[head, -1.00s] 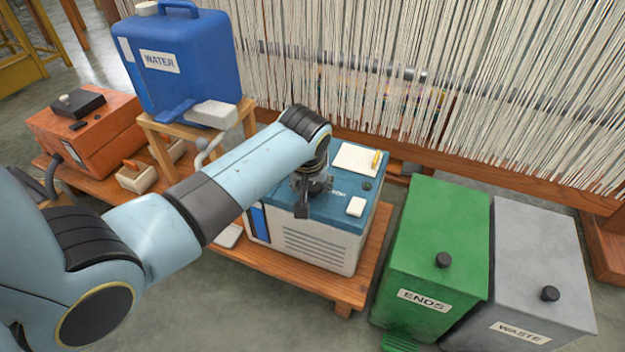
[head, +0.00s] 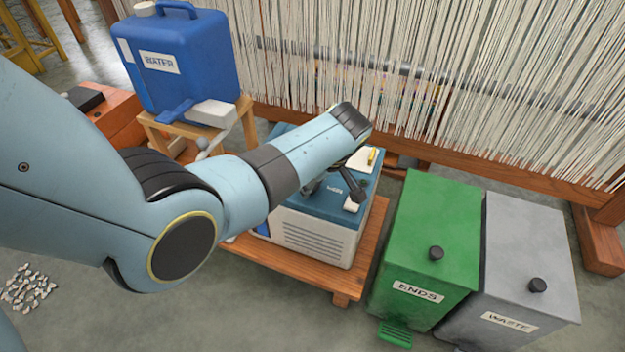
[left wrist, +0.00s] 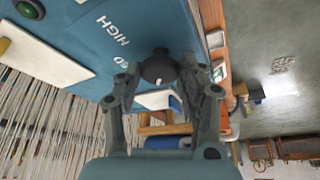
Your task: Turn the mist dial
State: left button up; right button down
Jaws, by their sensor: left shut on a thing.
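The mist unit (head: 320,240) is a white box with a blue top, standing on a low wooden platform. In the left wrist view its blue top (left wrist: 85,30) carries the word HIGH beside a round dark dial (left wrist: 158,66) with a small white mark. My left gripper (left wrist: 160,75) has its two fingers closed around the dial, one on each side. In the head view my left gripper (head: 350,188) is over the unit's top, tilted, and the dial is hidden there. My right gripper is in neither view.
A blue water jug (head: 185,65) stands on a wooden stand left of the unit. A green ENDS bin (head: 430,240) and a grey WASTE bin (head: 530,255) stand to the right. Loom threads (head: 450,70) hang behind. Pale scraps (head: 27,290) lie on the floor.

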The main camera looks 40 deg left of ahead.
pick_arm(q)
jog(key=shift+n, duration=0.6)
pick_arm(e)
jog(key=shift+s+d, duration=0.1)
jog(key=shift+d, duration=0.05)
pick_arm(q)
jog(key=shift+g, duration=0.3)
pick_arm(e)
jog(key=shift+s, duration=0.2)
pick_arm(q)
jog(key=o, duration=1.1)
jog(key=shift+o, duration=0.2)
jog(key=shift+d+r, duration=0.2)
jog(key=shift+r, duration=0.2)
jog(key=v, duration=1.1)
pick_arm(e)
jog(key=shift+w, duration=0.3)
